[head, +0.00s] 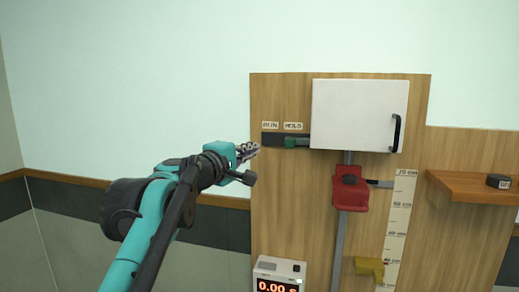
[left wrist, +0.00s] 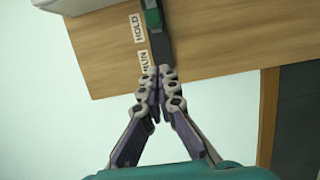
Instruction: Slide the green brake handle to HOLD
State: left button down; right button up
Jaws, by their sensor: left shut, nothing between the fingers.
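The green brake handle (head: 290,142) sits on a dark horizontal slide track (head: 271,139) on the wooden panel. It is below the HOLD label (head: 293,126), to the right of the RUN label (head: 270,125). The left wrist view also shows the green handle (left wrist: 153,17) beside the HOLD label (left wrist: 138,27). My left gripper (head: 255,149) is shut and empty at the panel's left edge, left of the handle and apart from it. In the left wrist view its fingertips (left wrist: 158,74) are together near the RUN label (left wrist: 145,63). My right gripper is not in view.
A white cabinet box (head: 358,115) with a black handle is mounted right of the track. A red block (head: 349,188) sits on a vertical rail beside a ruler (head: 398,225). A timer (head: 279,274) is below. A wooden shelf (head: 470,190) is at right. Left of the panel is bare wall.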

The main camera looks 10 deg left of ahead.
pick_arm(q)
jog(key=s+d+f+m+g+b, duration=0.25)
jog(key=s+f+b, duration=0.2)
jog(key=f, duration=0.65)
jog(key=s+d+f+m+g+b, duration=0.1)
jog(key=s+f+m+b, duration=0.3)
jog(key=f, duration=0.8)
jog(key=s+d+f+m+g+b, duration=0.25)
jog(key=f+b, duration=0.25)
jog(key=f, duration=0.6)
jog(key=s+a+f+m+g+y+b, duration=0.1)
jog(key=s+f+b, duration=0.3)
jog(key=f, duration=1)
jog(key=s+a+f+m+g+y+b, duration=0.2)
jog(key=s+f, duration=0.5)
jog(key=f, duration=0.7)
jog(key=s+a+f+m+g+y+b, duration=0.1)
jog(key=s+a+f+b, duration=0.3)
jog(key=f, duration=1)
jog(key=s+m+y+b, duration=0.1)
jog(key=s+b, duration=0.1)
jog(key=b, duration=0.2)
jog(key=shift+a+f+m, duration=0.15)
jog(key=shift+m, duration=0.25)
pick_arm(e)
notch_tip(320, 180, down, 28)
pick_arm(q)
jog(key=shift+s, duration=0.1)
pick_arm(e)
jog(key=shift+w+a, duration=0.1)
